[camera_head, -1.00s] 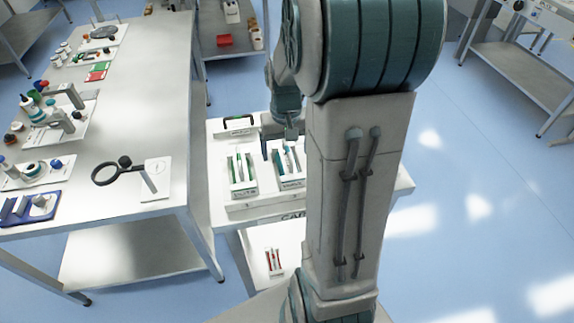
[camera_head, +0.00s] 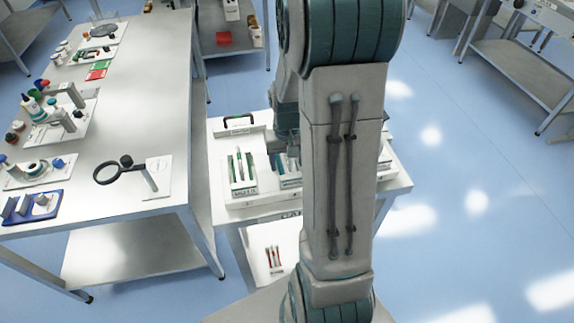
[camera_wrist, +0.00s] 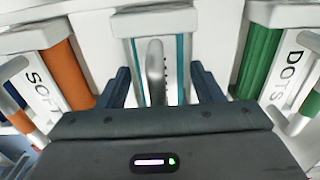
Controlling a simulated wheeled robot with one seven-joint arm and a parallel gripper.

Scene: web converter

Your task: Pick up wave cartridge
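In the wrist view, a white cartridge with teal edges and a grey upright handle (camera_wrist: 156,75) stands in the middle; its label is not visible, so I cannot confirm it is the wave one. My gripper (camera_wrist: 163,86) has its two dark fingers apart, one on each side of this cartridge, with small gaps showing. An orange cartridge labelled SOFT (camera_wrist: 66,72) stands to the left and a green one labelled DOTS (camera_wrist: 258,60) to the right. In the head view, my gripper (camera_head: 284,160) is low over the right-hand white holder (camera_head: 290,183), partly hidden by my arm.
Another white holder (camera_head: 243,188) with slim cartridges stands left of my gripper on the white cart (camera_head: 228,208). A black-handled case (camera_head: 238,124) is behind it. A steel table (camera_head: 150,70) with several tools stands at left.

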